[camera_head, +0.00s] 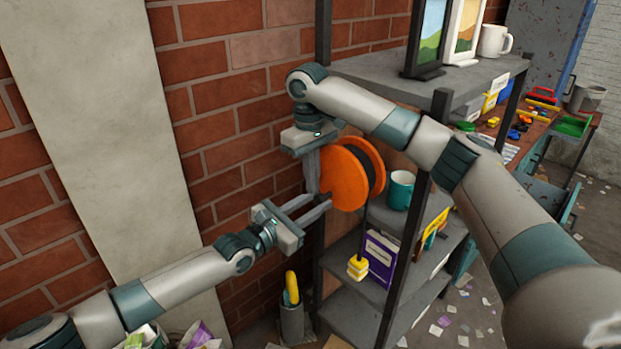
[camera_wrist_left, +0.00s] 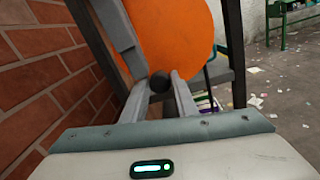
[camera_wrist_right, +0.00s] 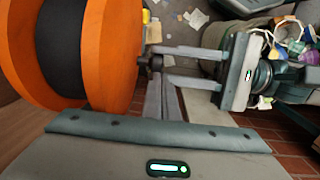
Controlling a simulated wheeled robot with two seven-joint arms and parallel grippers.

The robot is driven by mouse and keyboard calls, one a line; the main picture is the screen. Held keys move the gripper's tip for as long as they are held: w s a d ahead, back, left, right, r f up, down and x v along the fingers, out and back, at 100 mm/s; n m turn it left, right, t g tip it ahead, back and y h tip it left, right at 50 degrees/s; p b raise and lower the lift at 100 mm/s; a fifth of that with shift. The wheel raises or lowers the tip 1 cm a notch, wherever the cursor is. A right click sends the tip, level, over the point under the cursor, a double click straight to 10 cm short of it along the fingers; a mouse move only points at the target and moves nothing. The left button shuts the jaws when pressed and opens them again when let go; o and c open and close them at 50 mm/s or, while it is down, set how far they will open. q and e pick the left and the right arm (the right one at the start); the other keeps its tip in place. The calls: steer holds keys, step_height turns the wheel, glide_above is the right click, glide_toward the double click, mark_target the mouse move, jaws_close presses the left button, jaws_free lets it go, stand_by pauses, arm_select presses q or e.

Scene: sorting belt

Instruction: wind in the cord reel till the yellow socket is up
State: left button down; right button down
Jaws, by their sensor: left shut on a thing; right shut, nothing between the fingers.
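The orange cord reel (camera_head: 345,178) is mounted at the shelf's wall-side end, with a dark drum between its discs. A thin cord runs down from it to the yellow socket (camera_head: 357,268), which hangs low in front of a purple box. My left gripper (camera_head: 320,203) is shut on the reel's dark crank knob (camera_wrist_left: 159,82), which also shows in the right wrist view (camera_wrist_right: 151,63). My right gripper (camera_head: 313,188) is shut and empty, pointing down close beside the reel's face and the knob. In the head view the knob is hidden by the fingers.
The shelf unit (camera_head: 440,80) holds picture frames, a white mug (camera_head: 495,41), a teal mug (camera_head: 401,188) and the purple box (camera_head: 381,258). A brick wall (camera_head: 225,110) stands close on the left. A grey bin (camera_head: 291,322) with a yellow item stands below my left gripper.

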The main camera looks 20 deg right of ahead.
arm_select(q)
steer(key=shift+s+d+f, duration=0.1)
steer(key=shift+f, duration=0.05)
arm_select(e)
steer(key=shift+f, duration=0.1)
steer(key=shift+s+d+f, duration=0.15)
steer(key=shift+s+f, duration=0.2)
steer(key=shift+f, duration=0.05)
